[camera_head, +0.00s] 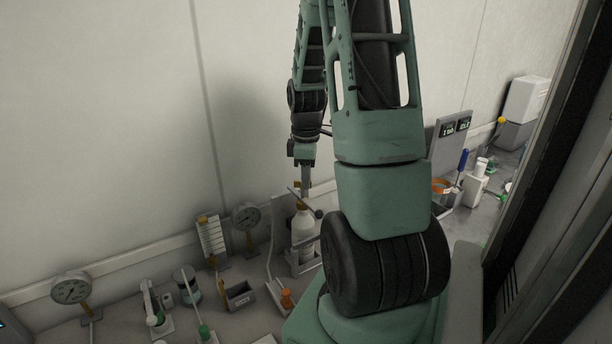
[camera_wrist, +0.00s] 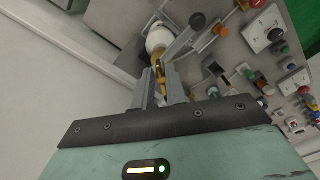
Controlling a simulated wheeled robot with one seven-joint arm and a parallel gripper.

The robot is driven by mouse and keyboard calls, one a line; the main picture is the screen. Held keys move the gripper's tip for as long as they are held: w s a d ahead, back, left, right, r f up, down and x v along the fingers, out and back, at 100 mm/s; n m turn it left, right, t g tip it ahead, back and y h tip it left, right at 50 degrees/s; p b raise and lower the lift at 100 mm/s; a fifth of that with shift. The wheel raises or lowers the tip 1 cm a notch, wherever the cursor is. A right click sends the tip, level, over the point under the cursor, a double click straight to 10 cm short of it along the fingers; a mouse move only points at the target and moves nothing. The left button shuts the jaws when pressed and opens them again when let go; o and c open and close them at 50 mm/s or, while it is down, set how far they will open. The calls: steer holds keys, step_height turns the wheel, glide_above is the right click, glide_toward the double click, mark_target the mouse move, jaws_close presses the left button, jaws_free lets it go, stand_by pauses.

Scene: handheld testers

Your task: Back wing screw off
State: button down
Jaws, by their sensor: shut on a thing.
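My gripper (camera_head: 303,190) points down above a white bottle (camera_head: 303,230) with an orange collar, which stands in a grey holder by the back wall. In the wrist view, my gripper (camera_wrist: 161,74) is shut on a small brass-yellow piece (camera_wrist: 159,68), which looks like the wing screw. The fingers hide much of it, and its thread is not visible. The white bottle (camera_wrist: 157,38) is just beyond the fingertips. A thin grey bar (camera_head: 303,202) slants across the bottle's top, close to the fingers. I cannot tell whether the screw touches it.
Two round dial gauges (camera_head: 71,288) (camera_head: 246,217) stand on the bench to the left. A small open box (camera_head: 238,294) and an orange-knobbed lever (camera_head: 286,298) are in front. A display panel (camera_head: 452,135) stands to the right. My arm hides the bench's middle.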

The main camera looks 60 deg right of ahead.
steer(key=n+p, duration=0.3)
steer(key=n, duration=0.3)
steer(key=shift+p, duration=0.3)
steer(key=n+p, duration=0.6)
steer(key=shift+w+r+n+p, duration=0.1)
steer(key=shift+w+n+p, duration=0.2)
steer(key=shift+n, duration=0.1)
steer(key=n+p, duration=0.3)
steer(key=p, duration=0.1)
steer(key=shift+w+n, duration=0.1)
steer(key=shift+n, duration=0.2)
steer(key=shift+w+f+n+p, duration=0.1)
steer(key=shift+f+n+p, duration=0.1)
steer(key=shift+n+p, duration=1.15)
steer(key=shift+f, duration=0.1)
steer(key=c, duration=1.4)
jaws_free()
steer(key=shift+d, duration=0.1)
steer(key=shift+w, duration=0.1)
